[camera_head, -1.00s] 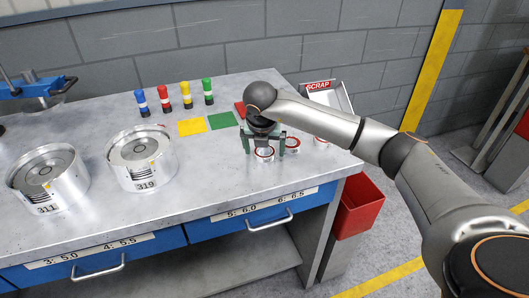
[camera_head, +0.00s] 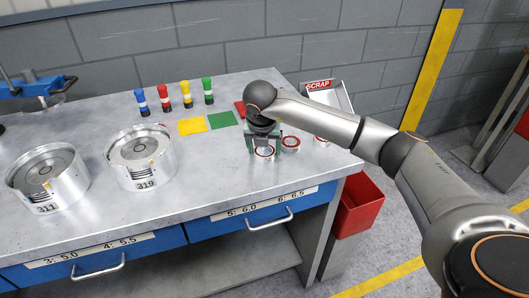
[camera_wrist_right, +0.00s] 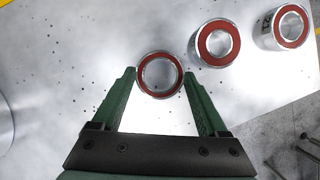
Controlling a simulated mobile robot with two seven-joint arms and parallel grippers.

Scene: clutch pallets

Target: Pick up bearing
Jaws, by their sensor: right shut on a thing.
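Three bearings, silver rings with red seals, stand in a row near the table's right end. My right gripper (camera_wrist_right: 159,82) is shut on the left bearing (camera_wrist_right: 160,56), one green finger on each side of it in the right wrist view. In the head view this bearing (camera_head: 264,154) shows just below the gripper, at the table top. The middle bearing (camera_wrist_right: 218,44) and the far bearing (camera_wrist_right: 285,28) stand apart from the fingers. They also show in the head view, the middle one (camera_head: 291,144) just right of the gripper. My left gripper is not in view.
Two round metal housings, marked 311 (camera_head: 45,190) and 319 (camera_head: 140,168), stand on the table's left. A scrap bin (camera_head: 325,93) is at the back right. The table's front middle is clear.

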